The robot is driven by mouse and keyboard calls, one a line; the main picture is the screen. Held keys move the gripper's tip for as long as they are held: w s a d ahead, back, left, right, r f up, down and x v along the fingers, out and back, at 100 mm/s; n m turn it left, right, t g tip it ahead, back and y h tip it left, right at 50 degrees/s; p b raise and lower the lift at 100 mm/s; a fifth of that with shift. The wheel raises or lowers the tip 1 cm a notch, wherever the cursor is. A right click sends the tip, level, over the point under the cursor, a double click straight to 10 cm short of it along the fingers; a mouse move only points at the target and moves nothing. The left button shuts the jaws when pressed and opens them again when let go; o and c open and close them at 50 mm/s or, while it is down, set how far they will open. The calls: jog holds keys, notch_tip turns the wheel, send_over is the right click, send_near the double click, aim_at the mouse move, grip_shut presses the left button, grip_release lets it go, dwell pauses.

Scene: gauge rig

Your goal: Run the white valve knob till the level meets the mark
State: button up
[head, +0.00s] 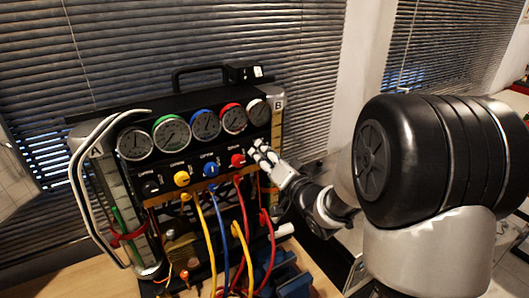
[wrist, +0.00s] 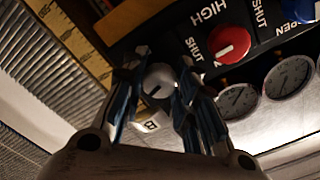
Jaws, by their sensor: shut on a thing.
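The white valve knob (wrist: 158,80) sits between the two fingers of my gripper (wrist: 160,88) in the wrist view, with a dark pointer line on its face. The fingers are shut on its sides. In the head view my gripper (head: 264,154) reaches the right end of the knob row and largely hides the white knob. At the rig's left stands an upright clear column (head: 108,190) with a scale and a thin green strip. A red band (head: 128,237) crosses its lower part. I cannot tell exactly where the level stands against a mark.
Red (head: 238,160), blue (head: 210,170), yellow (head: 181,178) and black (head: 151,188) knobs line the panel left of my gripper. Several round gauges (head: 172,132) sit above. Coloured hoses (head: 222,235) hang below. A pale bent handle (head: 84,180) borders the left side.

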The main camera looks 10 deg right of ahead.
jog(key=shift+r+m+p, duration=0.1)
jog(key=shift+m+p, duration=0.4)
jog(key=shift+m, duration=1.1)
jog(key=o, duration=1.1)
jog(key=v, duration=0.7)
jog(key=shift+s, duration=0.2)
